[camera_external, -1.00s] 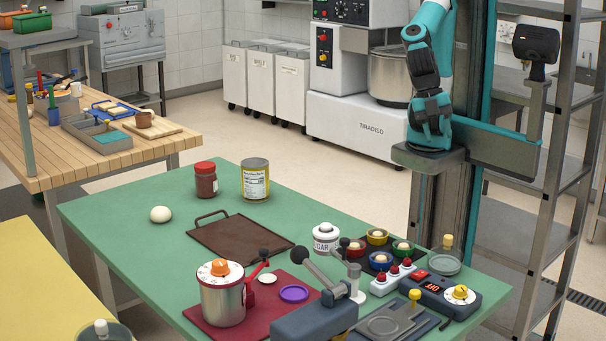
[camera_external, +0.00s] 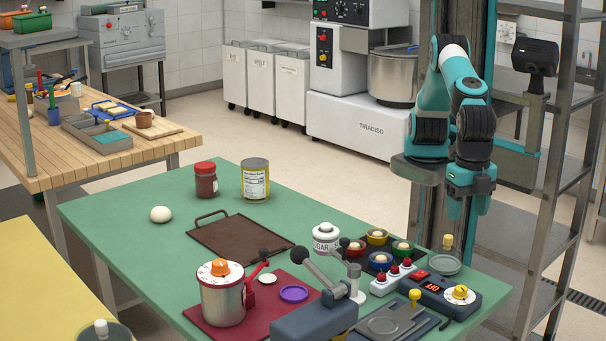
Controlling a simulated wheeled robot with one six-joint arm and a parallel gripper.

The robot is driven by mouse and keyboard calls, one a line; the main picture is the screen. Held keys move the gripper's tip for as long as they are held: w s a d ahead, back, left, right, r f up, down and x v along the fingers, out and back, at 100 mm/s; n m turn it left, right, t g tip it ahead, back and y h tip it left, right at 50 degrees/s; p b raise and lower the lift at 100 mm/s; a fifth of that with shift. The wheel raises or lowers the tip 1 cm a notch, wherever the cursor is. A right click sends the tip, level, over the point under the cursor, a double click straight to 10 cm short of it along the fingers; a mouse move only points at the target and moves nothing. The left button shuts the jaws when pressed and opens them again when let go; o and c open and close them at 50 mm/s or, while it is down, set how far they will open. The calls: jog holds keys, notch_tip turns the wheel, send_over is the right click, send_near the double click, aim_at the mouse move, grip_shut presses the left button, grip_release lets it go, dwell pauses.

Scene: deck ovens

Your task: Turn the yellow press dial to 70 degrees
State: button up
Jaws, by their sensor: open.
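A yellow dial knob (camera_external: 460,292) sits on a white round scale on top of a dark blue control box (camera_external: 434,296) at the table's right end. The box has a lit red display and a red button. The knob's exact angle is too small to read. My gripper (camera_external: 468,213) is open and empty, pointing down. In the picture it shows above the box and the dial, clear of both, near the table's far right side.
A glass jar with a yellow knob (camera_external: 447,254) stands behind the box. A grey press with a yellow-topped handle (camera_external: 415,296) is left of it. A pot with an orange dial (camera_external: 220,270) stands farther left.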

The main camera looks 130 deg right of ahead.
aim_at(461, 287)
jog(key=f, duration=0.6)
jog(key=a+f, duration=0.1)
jog(key=f, duration=0.5)
jog(key=f+p, duration=0.1)
jog(key=f, duration=0.5)
jog(key=shift+a, duration=0.15)
jog(key=c, duration=0.9)
